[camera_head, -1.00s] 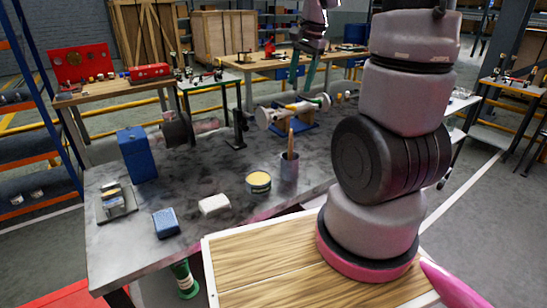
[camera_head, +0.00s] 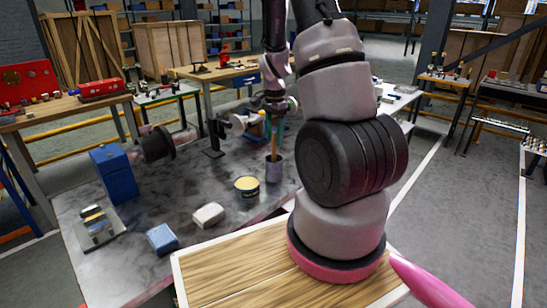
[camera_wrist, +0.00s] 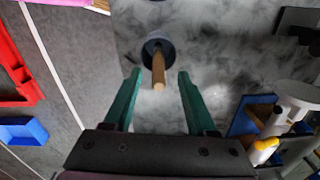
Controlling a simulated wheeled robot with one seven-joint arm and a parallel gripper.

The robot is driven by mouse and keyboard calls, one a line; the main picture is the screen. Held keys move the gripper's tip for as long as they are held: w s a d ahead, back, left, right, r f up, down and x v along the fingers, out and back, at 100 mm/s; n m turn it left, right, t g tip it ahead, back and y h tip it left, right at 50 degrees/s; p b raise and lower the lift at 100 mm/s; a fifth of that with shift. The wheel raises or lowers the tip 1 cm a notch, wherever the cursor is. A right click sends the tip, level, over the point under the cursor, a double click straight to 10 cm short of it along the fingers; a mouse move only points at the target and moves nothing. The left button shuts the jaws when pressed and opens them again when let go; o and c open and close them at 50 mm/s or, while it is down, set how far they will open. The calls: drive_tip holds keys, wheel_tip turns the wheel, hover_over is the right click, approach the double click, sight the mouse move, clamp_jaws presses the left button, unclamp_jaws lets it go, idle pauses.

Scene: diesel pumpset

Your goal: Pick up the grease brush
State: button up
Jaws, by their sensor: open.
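The grease brush stands in a dark grey cup (camera_head: 274,172) on the grey marbled table, with its wooden handle (camera_head: 274,145) up. My gripper (camera_head: 273,122) is just above the handle, pointing down. In the wrist view, the brush's wooden handle (camera_wrist: 159,74) rises from the round cup (camera_wrist: 157,46) toward the camera. The two green fingers of my gripper (camera_wrist: 160,76) are spread to either side of the handle, with a gap on each side. The brush head is hidden inside the cup.
A yellow-topped tin (camera_head: 247,187), a whitish block (camera_head: 208,215) and a blue sponge-like block (camera_head: 162,238) lie left of the cup. A blue box (camera_head: 115,174) stands farther left. In the wrist view, a white part and a yellow-capped item (camera_wrist: 263,150) lie to the right.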

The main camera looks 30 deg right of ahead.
sight(274, 147)
wheel_tip(274, 147, down, 5)
drive_tip(key=shift+s+a+r, duration=0.1)
drive_tip(key=shift+s, duration=0.05)
clamp_jaws()
drive_tip(key=shift+r, duration=0.1)
